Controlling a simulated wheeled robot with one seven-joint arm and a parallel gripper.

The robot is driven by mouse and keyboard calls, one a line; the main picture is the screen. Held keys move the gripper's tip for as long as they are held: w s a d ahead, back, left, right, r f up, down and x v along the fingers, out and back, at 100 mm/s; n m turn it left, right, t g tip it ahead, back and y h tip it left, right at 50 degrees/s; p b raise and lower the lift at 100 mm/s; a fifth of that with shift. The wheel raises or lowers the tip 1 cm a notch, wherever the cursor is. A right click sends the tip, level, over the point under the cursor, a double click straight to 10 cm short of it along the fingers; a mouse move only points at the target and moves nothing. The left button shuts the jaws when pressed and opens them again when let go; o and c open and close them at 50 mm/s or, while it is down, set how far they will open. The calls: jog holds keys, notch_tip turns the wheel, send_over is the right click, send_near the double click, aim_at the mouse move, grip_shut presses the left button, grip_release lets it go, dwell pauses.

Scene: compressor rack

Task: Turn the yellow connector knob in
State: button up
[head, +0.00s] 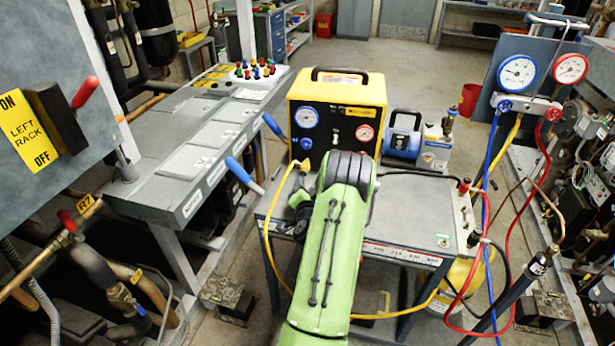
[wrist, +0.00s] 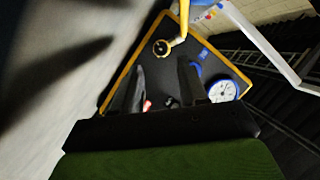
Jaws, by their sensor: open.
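The yellow connector knob (wrist: 161,47) shows in the wrist view as a yellow ring with a dark centre, joined to a yellow hose (wrist: 182,22). It sits on the dark front panel of the yellow-cased machine (wrist: 128,80). In the head view the yellow connector (head: 304,164) is small, low on the left of the machine (head: 337,87). My gripper (wrist: 163,80) is open, with two dark fingers pointing at the panel. The knob lies beyond the fingertips, apparently not between them. In the head view my green arm hides much of the area around the gripper.
A white-faced gauge (wrist: 222,91) is right of my fingers in the wrist view. In the head view, a grey worktable (head: 415,210) carries the machine and a blue pump (head: 402,143). Blue and red hoses (head: 488,190) hang at the right. A grey bench (head: 200,140) stands left.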

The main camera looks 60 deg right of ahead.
aim_at(304, 174)
jog(key=p+x, duration=0.2)
jog(key=x, duration=0.1)
jog(key=p+x, duration=0.3)
jog(key=x, duration=0.1)
jog(key=shift+s+d+r+p, duration=0.1)
jog(key=shift+r+p, duration=0.15)
jog(key=shift+p, duration=0.1)
jog(key=n+p, duration=0.1)
jog(key=p, duration=0.2)
jog(key=shift+r+g, duration=0.15)
jog(key=shift+g, duration=0.25)
jog(key=shift+f+n, duration=0.25)
jog(key=shift+n, duration=0.25)
grip_shut()
